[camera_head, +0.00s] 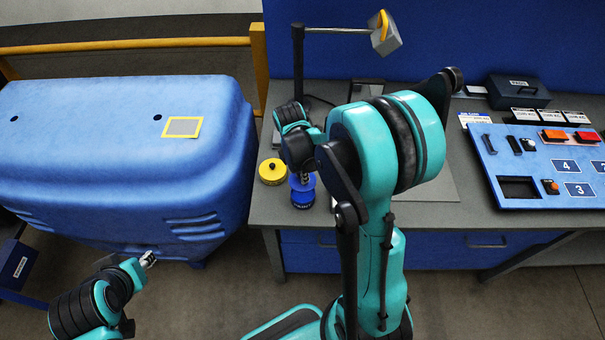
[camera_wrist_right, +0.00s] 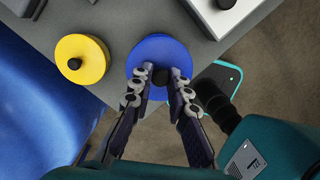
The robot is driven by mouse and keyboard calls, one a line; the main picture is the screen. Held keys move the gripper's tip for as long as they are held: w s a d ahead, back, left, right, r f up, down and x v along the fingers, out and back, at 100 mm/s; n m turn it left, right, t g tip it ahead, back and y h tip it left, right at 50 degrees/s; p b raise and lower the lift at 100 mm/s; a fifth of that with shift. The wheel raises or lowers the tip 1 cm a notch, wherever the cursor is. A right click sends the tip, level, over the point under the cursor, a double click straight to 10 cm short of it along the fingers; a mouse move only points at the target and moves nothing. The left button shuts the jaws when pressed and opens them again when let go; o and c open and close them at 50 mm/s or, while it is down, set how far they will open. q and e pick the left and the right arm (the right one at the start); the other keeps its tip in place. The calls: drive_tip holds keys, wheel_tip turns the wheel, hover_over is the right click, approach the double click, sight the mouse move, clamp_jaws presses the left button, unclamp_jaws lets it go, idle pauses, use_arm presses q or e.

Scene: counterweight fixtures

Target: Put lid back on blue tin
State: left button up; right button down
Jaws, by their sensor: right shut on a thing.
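My right gripper (camera_head: 304,176) is shut on the black knob of the round blue lid (camera_head: 310,184), pointing down. The blue tin (camera_head: 302,200) stands on the bench's left end, directly below the lid; from the head I cannot tell whether they touch. In the right wrist view the fingertips (camera_wrist_right: 161,78) pinch the knob from both sides, and the blue lid (camera_wrist_right: 155,51) hides the tin beneath. My left gripper (camera_head: 148,259) is at lower left, far from the tin, in front of the blue casing; its jaws are too small to read.
A yellow-lidded tin (camera_head: 273,172) stands close to the left of the blue tin; its yellow lid (camera_wrist_right: 92,48) shows in the wrist view. The bench edge is near. A post with a hanging weight (camera_head: 386,38) rises behind. A blue control panel (camera_head: 545,165) lies at right.

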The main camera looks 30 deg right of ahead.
drive_tip(key=shift+d+f+b, duration=0.1)
drive_tip(key=shift+f+b, duration=0.25)
drive_tip(key=shift+f, duration=0.3)
drive_tip(key=shift+f+b, duration=1.9)
drive_tip(key=shift+f, duration=0.5)
drive_tip(key=shift+f+b, duration=0.15)
drive_tip(key=shift+b, duration=0.45)
drive_tip(key=c, duration=0.9)
unclamp_jaws()
